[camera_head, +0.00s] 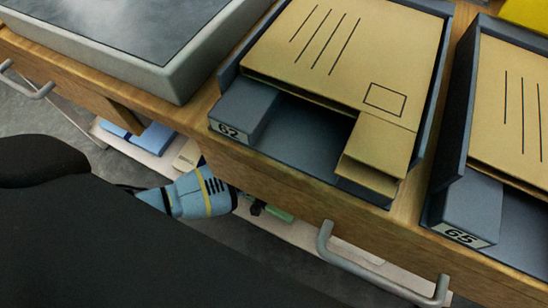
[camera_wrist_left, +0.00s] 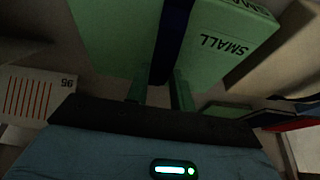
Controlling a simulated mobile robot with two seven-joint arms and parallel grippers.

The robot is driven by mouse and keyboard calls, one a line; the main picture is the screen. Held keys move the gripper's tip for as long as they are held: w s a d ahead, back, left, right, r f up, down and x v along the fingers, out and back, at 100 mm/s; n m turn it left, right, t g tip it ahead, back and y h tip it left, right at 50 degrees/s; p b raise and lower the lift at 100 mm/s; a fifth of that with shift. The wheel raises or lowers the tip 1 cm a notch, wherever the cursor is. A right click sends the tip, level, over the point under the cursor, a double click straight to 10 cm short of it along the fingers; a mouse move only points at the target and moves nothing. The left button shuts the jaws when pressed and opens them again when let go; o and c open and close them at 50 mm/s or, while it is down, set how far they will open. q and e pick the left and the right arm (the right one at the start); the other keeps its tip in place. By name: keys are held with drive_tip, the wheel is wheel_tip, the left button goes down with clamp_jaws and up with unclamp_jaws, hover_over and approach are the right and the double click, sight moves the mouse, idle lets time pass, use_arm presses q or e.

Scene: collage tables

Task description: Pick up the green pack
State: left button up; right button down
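The green pack (camera_wrist_left: 112,35) fills the upper middle of the left wrist view. It has a dark blue band and the word SMALL on its right part. In the head view only a small green piece (camera_head: 279,214) shows below the table edge, beside my left gripper (camera_head: 258,208). In the wrist view the two fingers of the left gripper (camera_wrist_left: 159,94) stand apart with a dark gap between them, just at the pack's near edge. The pack reaches wider than the fingers on both sides. Whether they touch it I cannot tell. My right gripper is not in view.
Above my left arm is the wooden table edge (camera_head: 290,190) with grey drawer handles (camera_head: 372,275). On top stand trays marked 62 (camera_head: 300,140) and 65 (camera_head: 520,235) with tan envelopes. On the lower shelf a white card with red lines (camera_wrist_left: 30,95) lies left of the gripper.

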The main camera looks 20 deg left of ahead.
use_arm(q)
drive_tip(key=shift+c, duration=1.1)
clamp_jaws()
drive_tip(key=shift+w+d, duration=0.1)
drive_tip(key=shift+r, duration=0.1)
drive_tip(key=shift+r, duration=0.1)
